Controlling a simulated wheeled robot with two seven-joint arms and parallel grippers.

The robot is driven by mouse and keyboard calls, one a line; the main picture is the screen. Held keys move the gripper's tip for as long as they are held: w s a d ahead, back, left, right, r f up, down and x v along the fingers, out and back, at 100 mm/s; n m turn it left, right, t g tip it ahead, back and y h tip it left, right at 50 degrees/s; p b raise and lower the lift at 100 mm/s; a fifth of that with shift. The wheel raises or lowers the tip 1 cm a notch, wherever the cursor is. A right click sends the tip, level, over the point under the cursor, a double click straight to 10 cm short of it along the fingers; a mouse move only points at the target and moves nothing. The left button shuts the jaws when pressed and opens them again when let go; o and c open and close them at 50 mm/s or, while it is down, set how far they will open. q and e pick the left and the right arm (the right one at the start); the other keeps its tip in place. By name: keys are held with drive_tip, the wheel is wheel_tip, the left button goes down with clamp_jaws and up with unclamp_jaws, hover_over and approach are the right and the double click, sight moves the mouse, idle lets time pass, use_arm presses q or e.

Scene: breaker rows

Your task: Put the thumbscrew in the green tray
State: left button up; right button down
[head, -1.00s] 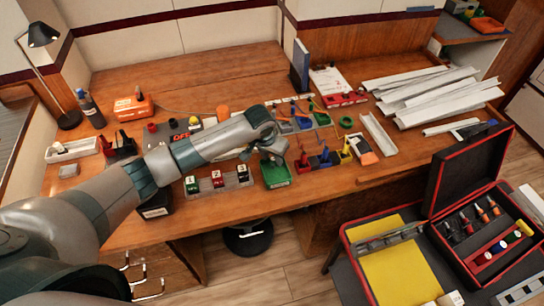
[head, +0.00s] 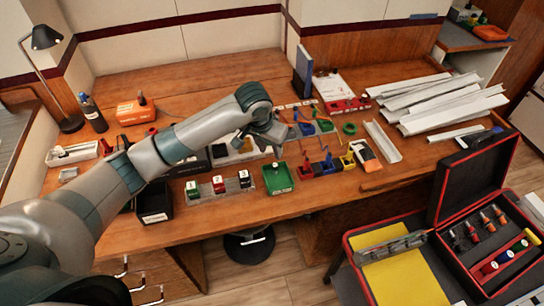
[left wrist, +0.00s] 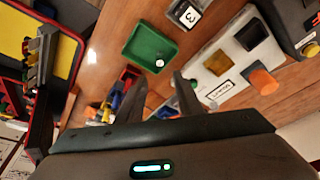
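The green tray (head: 278,182) sits near the front edge of the workbench, to the right of the numbered blocks. It also shows in the left wrist view (left wrist: 147,43). A small pale round piece, which looks like the thumbscrew (left wrist: 159,63), lies inside the tray near one wall; it is small and its shape is hard to make out. My left gripper (head: 277,140) is above and behind the tray, clear of it. In the left wrist view its two fingers are apart with nothing held between them. My right gripper is out of view.
Numbered blocks (head: 219,187) stand left of the tray, and red, blue and yellow bins (head: 327,167) stand to its right. A pale panel with an orange knob (left wrist: 262,80) lies behind the tray. An open black case (head: 480,225) stands at the lower right.

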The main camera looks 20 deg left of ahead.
use_arm(q)
drive_tip(key=shift+v, duration=0.95)
